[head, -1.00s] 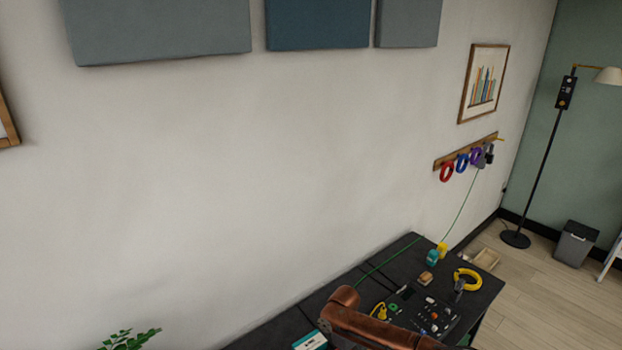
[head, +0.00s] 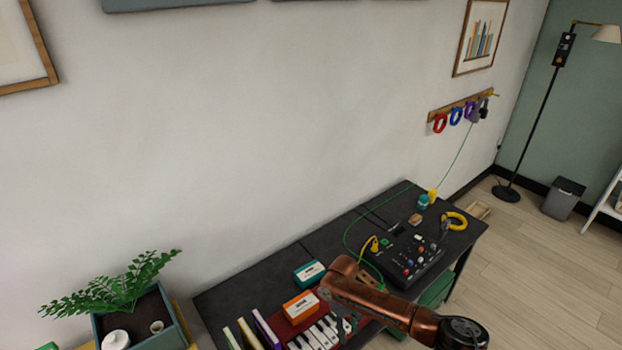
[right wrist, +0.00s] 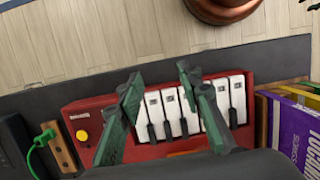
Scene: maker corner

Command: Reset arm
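My right arm, copper-coloured, reaches over the dark table (head: 262,277) in the head view. My right gripper (right wrist: 158,88) shows in the right wrist view with its two green fingers spread apart and nothing between them. It hangs over a red toy keyboard (right wrist: 88,112) with white and black keys. The keyboard also shows in the head view (head: 322,332), partly hidden by my arm. The gap between the fingers and the keys is hard to judge. My left gripper is not in view.
An orange box (head: 300,307), a teal box (head: 309,272) and upright books (head: 268,332) stand near the keyboard. A black control panel (head: 412,252), a yellow ring (head: 455,220) and a green cable lie farther right. A potted fern (head: 115,287) is at left.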

